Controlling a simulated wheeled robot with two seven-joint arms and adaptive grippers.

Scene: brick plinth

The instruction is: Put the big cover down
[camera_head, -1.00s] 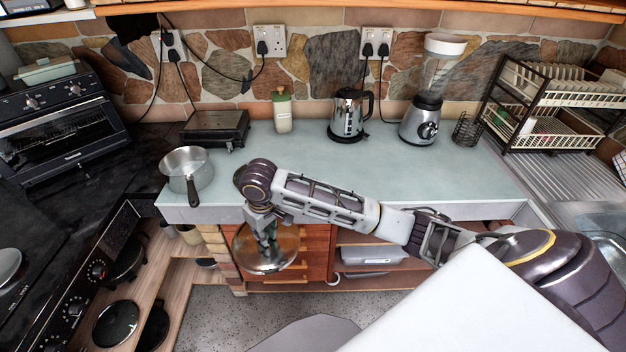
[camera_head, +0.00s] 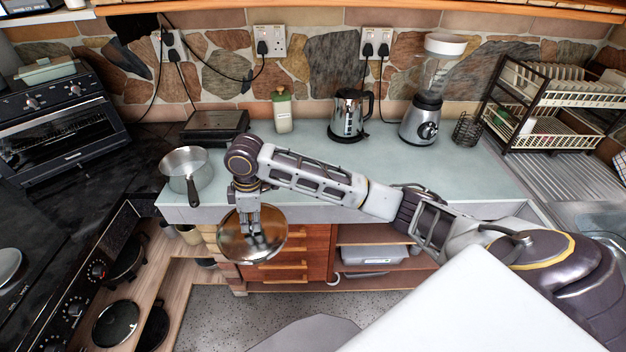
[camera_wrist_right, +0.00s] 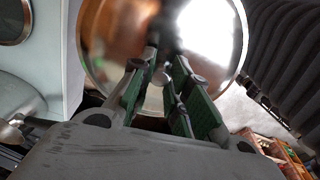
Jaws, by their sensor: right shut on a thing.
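The big cover, a round shiny lid (camera_head: 268,243), hangs in the head view in front of the worktop's front edge, before the wooden drawers. My right gripper (camera_head: 254,232) is shut on it, and its fingers overlap the lid's middle. In the right wrist view the lid (camera_wrist_right: 108,62) fills the upper middle, with the fingers of my right gripper (camera_wrist_right: 170,80) closed at its centre. The exact grip point is partly hidden by the fingers. A steel saucepan (camera_head: 203,170) without a lid stands on the worktop's left end, behind and left of the gripper. My left gripper is not visible.
The pale worktop (camera_head: 330,170) is clear in the middle. Along its back stand a black scale-like appliance (camera_head: 215,124), a green-capped jar (camera_head: 282,112), a kettle (camera_head: 347,116) and a blender (camera_head: 424,118). A dish rack (camera_head: 545,105) is at right, a stove (camera_head: 75,270) at left.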

